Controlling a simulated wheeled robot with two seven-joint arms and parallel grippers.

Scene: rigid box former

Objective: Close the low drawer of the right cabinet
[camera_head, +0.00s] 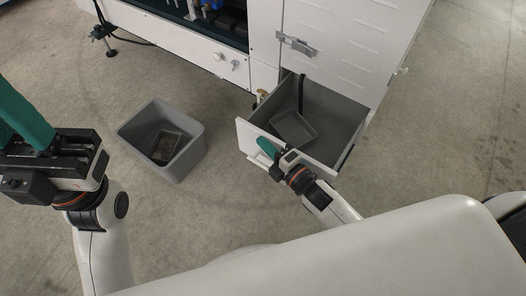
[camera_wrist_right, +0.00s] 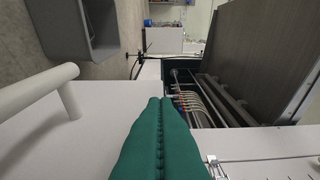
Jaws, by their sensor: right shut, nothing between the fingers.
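The low drawer (camera_head: 251,137) of the right cabinet (camera_head: 335,40) stands open in the head view, its white front pulled well out from the cabinet body. A grey tray (camera_head: 293,127) lies inside it. My right gripper (camera_head: 267,148) is at the drawer's front panel, its teal fingers shut and empty. In the right wrist view, the shut fingers (camera_wrist_right: 160,102) lie over the white front panel (camera_wrist_right: 105,110), with a white bar handle (camera_wrist_right: 40,92) to their left. Whether they touch the panel is unclear. My left gripper (camera_head: 22,118) is at the left edge, partly cut off.
An open grey bin (camera_head: 190,158) with a dark item inside stands on the floor left of the drawer. A white machine (camera_head: 190,45) with an open dark bay adjoins the cabinet. A metal latch (camera_head: 297,44) sits above the drawer. Floor right of the cabinet is clear.

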